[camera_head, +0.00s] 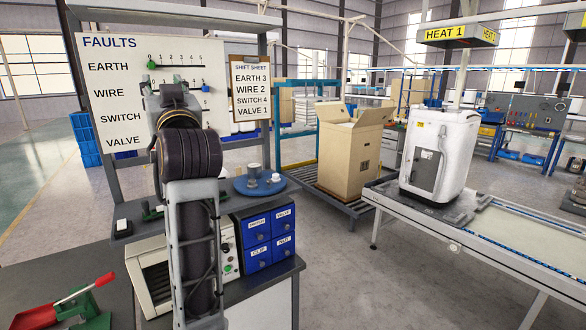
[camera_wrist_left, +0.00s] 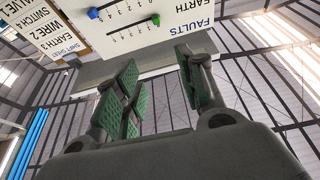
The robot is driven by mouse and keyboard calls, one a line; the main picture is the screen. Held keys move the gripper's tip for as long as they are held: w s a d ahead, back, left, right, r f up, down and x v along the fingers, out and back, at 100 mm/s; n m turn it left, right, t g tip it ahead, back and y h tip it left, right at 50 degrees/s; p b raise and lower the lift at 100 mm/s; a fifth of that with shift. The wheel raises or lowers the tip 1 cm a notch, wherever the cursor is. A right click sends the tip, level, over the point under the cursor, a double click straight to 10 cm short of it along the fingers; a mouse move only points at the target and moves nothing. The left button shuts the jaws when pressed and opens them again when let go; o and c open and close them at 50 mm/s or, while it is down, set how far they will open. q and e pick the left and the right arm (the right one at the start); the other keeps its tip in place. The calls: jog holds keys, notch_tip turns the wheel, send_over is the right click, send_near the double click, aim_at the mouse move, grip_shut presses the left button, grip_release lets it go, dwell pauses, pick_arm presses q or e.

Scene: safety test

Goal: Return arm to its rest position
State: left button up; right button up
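My left arm (camera_head: 188,155) rises in the middle-left of the head view, in front of the white faults board (camera_head: 105,50). Its gripper is mostly hidden behind the wrist there. In the left wrist view the left gripper (camera_wrist_left: 158,65) is open, its green-padded fingers apart with nothing between them. The board shows upside down beyond the fingertips, with a green slider knob (camera_wrist_left: 155,19) and a blue slider knob (camera_wrist_left: 93,13). I cannot tell the exact gap between fingers and board. My right gripper is in neither view.
A shift sheet (camera_head: 250,88) hangs beside the board. An open carton (camera_head: 350,155) and a white appliance (camera_head: 438,155) stand right. Open floor lies between.

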pick_arm(q)
jog(key=w+a+f+m+g+h, duration=0.1)
jog(key=w+f+m+g+h, duration=0.15)
jog(key=f, duration=1.15)
jog(key=w+f+m+g+h, duration=0.1)
jog(key=f+m+h, duration=0.15)
jog(key=f, duration=1.15)
jog(key=s+f+m+g+h, duration=0.15)
jog(key=s+f, duration=0.25)
jog(key=f, duration=0.6)
jog(key=s+f+g+h, duration=0.3)
jog(key=f, duration=0.7)
jog(key=s+d+f+m+g+h, duration=0.3)
jog(key=s+f+g, duration=0.4)
jog(key=s+f, duration=1.35)
jog(key=s+d+f+g, duration=0.1)
jog(key=s+f, duration=0.1)
jog(key=f, duration=1.3)
jog(key=s+f, duration=0.2)
jog(key=f, duration=1.3)
jog(key=s+a+f, duration=0.2)
jog(key=s+f, duration=0.8)
jog(key=s, duration=0.1)
jog(key=s+a+f+g, duration=0.1)
jog(key=s+a+f, duration=0.1)
jog(key=s+f, duration=0.9)
jog(key=shift+s+g, duration=0.25)
jog(key=shift+g, duration=0.05)
